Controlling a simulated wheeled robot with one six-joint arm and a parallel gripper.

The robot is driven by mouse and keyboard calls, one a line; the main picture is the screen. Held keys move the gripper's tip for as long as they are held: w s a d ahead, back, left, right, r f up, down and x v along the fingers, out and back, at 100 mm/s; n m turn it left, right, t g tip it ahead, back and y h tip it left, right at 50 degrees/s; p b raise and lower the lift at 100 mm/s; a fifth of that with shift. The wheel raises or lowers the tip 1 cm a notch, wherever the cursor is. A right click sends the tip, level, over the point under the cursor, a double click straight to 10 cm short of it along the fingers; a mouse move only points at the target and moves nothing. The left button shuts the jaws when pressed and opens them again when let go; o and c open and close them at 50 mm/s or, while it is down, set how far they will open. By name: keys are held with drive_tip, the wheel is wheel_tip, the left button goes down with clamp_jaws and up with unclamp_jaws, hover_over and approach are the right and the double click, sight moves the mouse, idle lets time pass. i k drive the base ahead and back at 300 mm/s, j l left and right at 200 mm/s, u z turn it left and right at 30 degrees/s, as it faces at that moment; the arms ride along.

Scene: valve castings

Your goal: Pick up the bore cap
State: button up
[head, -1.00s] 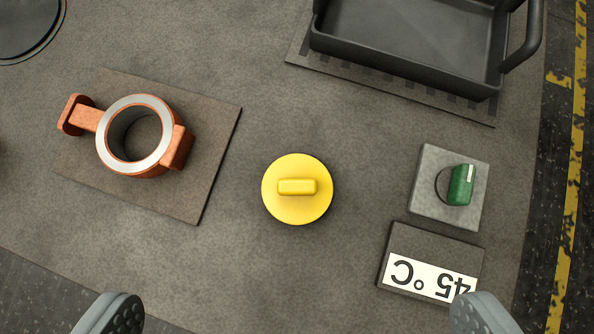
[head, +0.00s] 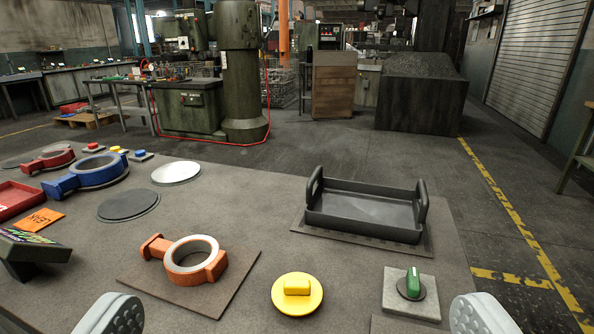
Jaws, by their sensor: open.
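The bore cap is a yellow disc (head: 297,294) with a raised bar handle on top. It lies flat on the grey table, near the bottom middle of the head view. To its left an orange valve casting (head: 194,260) with an open round bore sits on a brown square plate (head: 145,287). My gripper (head: 297,318) is open and empty, its two grey fingertips wide apart at the bottom edge of the view. The cap shows between the fingertips, ahead of them and apart from both.
Right of the cap is a green knob (head: 413,284) on a grey square base. A dark handled tray (head: 365,212) stands behind on a mat. Two flat discs, a blue casting (head: 88,176), a red casting (head: 47,160) and an orange sign (head: 41,220) lie left.

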sight(295, 295)
drive_tip(key=k+l+u, duration=0.3)
drive_tip(key=l, duration=0.3)
drive_tip(key=k+l+u, duration=0.3)
drive_tip(key=k+l, duration=0.25)
